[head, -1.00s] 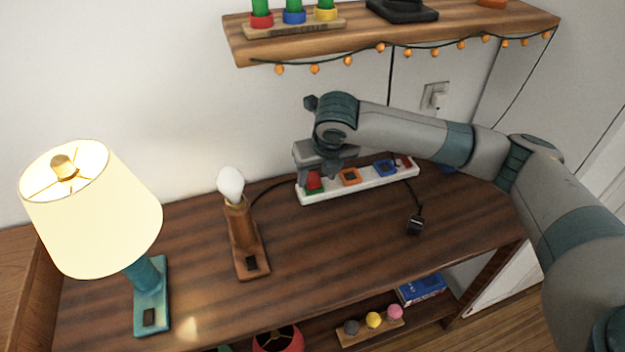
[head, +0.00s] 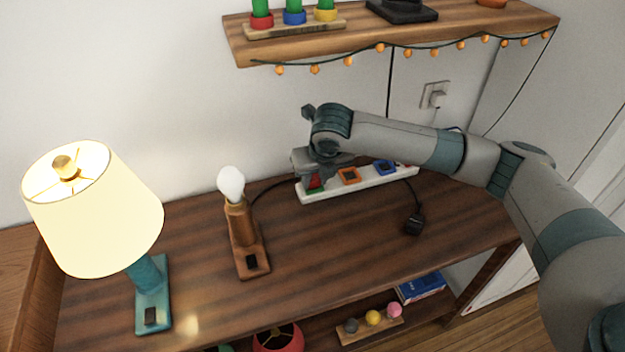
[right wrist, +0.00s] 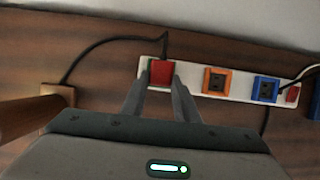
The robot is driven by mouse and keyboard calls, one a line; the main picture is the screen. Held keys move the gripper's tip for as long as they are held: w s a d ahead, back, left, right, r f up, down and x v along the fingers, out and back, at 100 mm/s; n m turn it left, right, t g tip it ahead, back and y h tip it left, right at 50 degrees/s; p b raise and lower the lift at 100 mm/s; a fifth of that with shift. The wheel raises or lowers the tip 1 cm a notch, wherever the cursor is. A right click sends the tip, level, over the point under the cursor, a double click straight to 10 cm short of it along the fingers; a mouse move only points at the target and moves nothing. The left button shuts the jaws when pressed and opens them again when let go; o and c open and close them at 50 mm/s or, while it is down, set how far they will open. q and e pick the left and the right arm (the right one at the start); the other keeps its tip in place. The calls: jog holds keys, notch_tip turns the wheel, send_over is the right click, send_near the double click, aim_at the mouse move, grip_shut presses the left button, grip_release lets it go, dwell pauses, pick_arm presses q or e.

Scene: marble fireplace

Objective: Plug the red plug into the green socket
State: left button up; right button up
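The red plug (right wrist: 162,73) is at the green socket (right wrist: 149,66) at the left end of the white power strip (head: 371,184). It covers most of the socket; how deeply it sits I cannot tell. In the head view the plug (head: 314,181) is partly hidden under my right gripper (head: 316,174). In the right wrist view the two fingers of my right gripper (right wrist: 160,80) stand on either side of the plug. I cannot tell whether they press on it. A black cord runs from the plug to the bulb lamp (head: 242,236). My left gripper is not in view.
Orange (head: 349,176) and blue (head: 384,168) sockets lie farther right on the strip. A black plug (head: 413,224) lies on the table in front. A lit shaded lamp (head: 93,205) stands at left. A shelf with string lights (head: 390,35) hangs above.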

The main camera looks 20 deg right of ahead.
aim_at(315, 175)
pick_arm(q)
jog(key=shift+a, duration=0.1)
pick_arm(e)
jog(key=shift+r, duration=0.1)
jog(key=shift+c, duration=0.4)
